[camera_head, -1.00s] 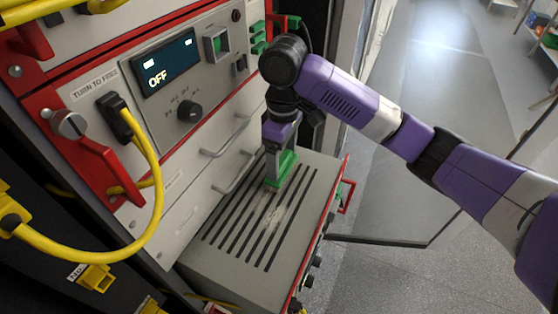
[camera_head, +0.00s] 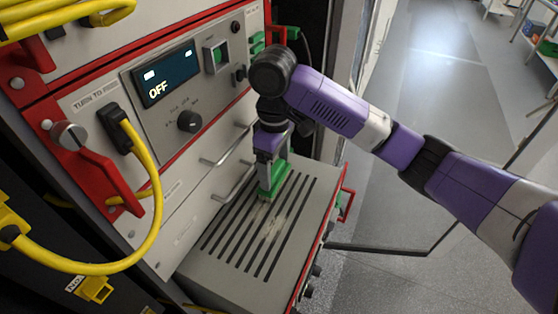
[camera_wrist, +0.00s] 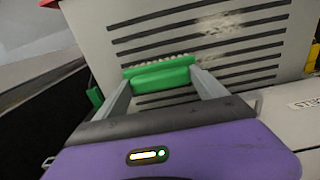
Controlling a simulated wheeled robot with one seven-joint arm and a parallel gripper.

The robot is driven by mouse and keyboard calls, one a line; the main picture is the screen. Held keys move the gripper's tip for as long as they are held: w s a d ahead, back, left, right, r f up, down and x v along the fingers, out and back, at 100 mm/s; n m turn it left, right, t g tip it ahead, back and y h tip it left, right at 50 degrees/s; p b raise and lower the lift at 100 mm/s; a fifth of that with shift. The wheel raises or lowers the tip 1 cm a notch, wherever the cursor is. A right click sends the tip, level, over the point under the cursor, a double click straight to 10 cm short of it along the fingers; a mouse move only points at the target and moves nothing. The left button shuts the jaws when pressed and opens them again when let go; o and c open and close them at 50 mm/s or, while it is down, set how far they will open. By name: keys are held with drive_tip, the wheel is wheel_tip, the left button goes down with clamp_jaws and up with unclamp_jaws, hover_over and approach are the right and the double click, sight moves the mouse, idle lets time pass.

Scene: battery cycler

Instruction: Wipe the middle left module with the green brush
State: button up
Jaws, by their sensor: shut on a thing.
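My gripper (camera_head: 268,160) is shut on the green brush (camera_head: 274,180) above the slotted top of the pulled-out module (camera_head: 215,262). In the wrist view the green brush (camera_wrist: 160,75) lies across between the two finger tips of my gripper (camera_wrist: 163,82), its pale bristles towards the slots. A pale dusty smudge (camera_head: 270,222) marks the slotted top, and it also shows in the wrist view (camera_wrist: 225,40). The brush is at the upper end of the smudge in the head view. Whether the bristles touch the surface is hard to tell.
The rack front with an OFF display (camera_head: 166,72), a knob (camera_head: 190,121) and metal handles (camera_head: 233,186) stands left of and behind my gripper. A yellow cable (camera_head: 150,215) loops at the left. An open rack door borders the right; open floor (camera_head: 440,70) lies beyond.

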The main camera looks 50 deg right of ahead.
drive_tip(key=shift+s+a, duration=0.95)
drive_tip(key=shift+a, duration=2)
drive_tip(key=shift+s+a, duration=0.95)
drive_tip(key=shift+a, duration=2)
drive_tip(key=shift+s+a, duration=0.95)
drive_tip(key=shift+a, duration=2)
drive_tip(key=shift+d+r, duration=0.1)
drive_tip(key=shift+r, duration=2.95)
wheel_tip(320, 180, up, 3)
